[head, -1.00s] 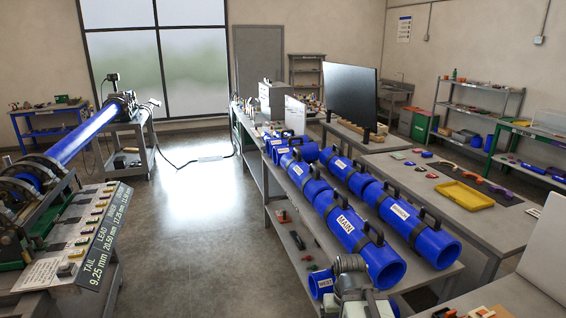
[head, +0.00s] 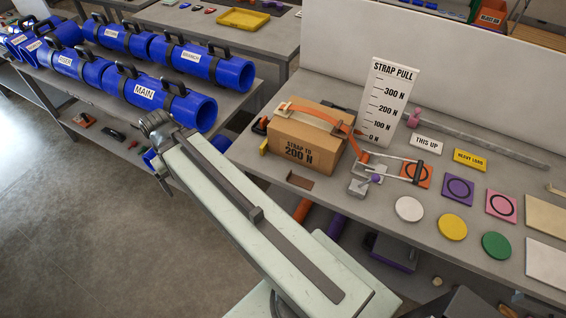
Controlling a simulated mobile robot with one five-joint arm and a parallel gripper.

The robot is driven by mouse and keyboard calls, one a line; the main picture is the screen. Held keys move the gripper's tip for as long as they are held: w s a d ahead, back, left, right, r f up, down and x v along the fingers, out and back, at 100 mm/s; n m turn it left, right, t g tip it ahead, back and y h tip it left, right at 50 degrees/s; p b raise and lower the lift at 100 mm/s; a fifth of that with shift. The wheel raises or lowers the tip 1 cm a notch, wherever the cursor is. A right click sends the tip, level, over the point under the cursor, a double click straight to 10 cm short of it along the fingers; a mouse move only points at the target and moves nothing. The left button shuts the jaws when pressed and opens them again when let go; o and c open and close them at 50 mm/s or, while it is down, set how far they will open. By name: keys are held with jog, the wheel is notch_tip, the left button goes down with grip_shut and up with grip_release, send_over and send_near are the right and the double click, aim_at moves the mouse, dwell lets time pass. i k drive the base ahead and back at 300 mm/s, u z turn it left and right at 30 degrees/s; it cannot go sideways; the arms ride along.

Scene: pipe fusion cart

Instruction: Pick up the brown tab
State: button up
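A small flat brown tab (head: 300,181) lies on the grey workbench (head: 330,203), close to its front edge. It is just in front of the cardboard box (head: 273,143) marked "STRAP TO 200 N". My pale green arm crosses the lower middle of the head view, to the left of the tab and apart from it. The fingertips of my gripper cannot be made out in this view.
An orange strap (head: 322,113) runs over the box, beside a metal buckle (head: 366,180) and a white "STRAP PULL" scale board (head: 387,100). Coloured discs and squares lie to the right. Blue pipes (head: 185,105) fill the shelf at left.

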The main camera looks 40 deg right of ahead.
aim_at(295, 179)
jog(key=k, duration=0.5)
jog(key=u, duration=1)
jog(key=k, duration=0.5)
jog(key=u, duration=1.15)
